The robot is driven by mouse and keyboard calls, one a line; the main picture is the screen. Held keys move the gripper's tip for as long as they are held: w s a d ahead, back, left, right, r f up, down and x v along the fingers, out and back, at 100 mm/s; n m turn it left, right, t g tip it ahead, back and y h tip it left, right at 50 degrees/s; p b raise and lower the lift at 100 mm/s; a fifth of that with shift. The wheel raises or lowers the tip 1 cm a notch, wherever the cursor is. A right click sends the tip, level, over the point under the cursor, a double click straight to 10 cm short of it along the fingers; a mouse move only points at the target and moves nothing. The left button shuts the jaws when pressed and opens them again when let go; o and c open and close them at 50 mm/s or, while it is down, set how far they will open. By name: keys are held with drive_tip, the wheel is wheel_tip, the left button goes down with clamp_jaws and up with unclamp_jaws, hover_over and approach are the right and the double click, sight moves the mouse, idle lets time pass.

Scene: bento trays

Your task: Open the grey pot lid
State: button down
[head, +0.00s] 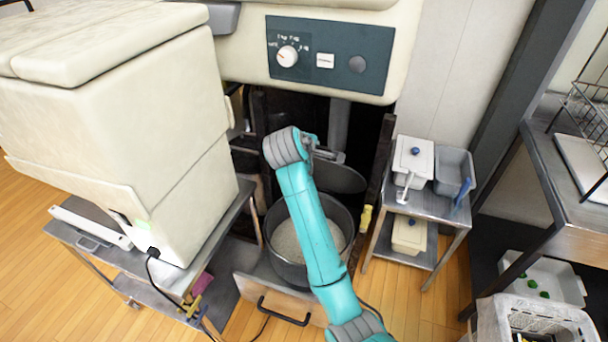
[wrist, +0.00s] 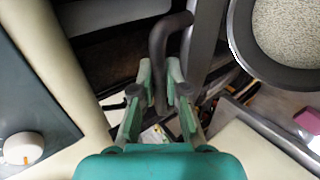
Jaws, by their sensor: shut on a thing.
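The grey pot (head: 292,274) stands low in the dark recess under the cream machine, open at the top with pale grains inside; it also shows at the upper right of the wrist view (wrist: 240,55). Its grey lid (head: 342,179) is raised and tilted at the back of the pot, partly hidden by my arm. In the wrist view my gripper (wrist: 160,78) is shut on the dark bent lid handle (wrist: 158,45), with one finger on each side. In the head view my gripper (head: 328,153) is above the pot, by the lid, and its fingers are small.
A cream machine (head: 335,60) with a knob panel overhangs the recess. A large cream box (head: 110,130) on a metal cart stands left. A small metal stand (head: 430,205) with white containers is close on the right. A wooden drawer front (head: 262,303) sits before the pot.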

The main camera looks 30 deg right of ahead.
drive_tip(key=shift+w+d+r, duration=0.25)
drive_tip(key=shift+w+d, duration=0.35)
drive_tip(key=shift+w+d+r, duration=0.3)
drive_tip(key=shift+w+d, duration=0.3)
drive_tip(key=shift+w+d+r, duration=0.25)
drive_tip(key=shift+w+d, duration=0.35)
drive_tip(key=c, duration=1.2)
unclamp_jaws()
drive_tip(key=shift+a+r, duration=0.1)
drive_tip(key=v, duration=1.1)
drive_tip(key=shift+s+a+r, duration=0.15)
drive_tip(key=shift+s+a, duration=0.05)
drive_tip(key=shift+s, duration=0.1)
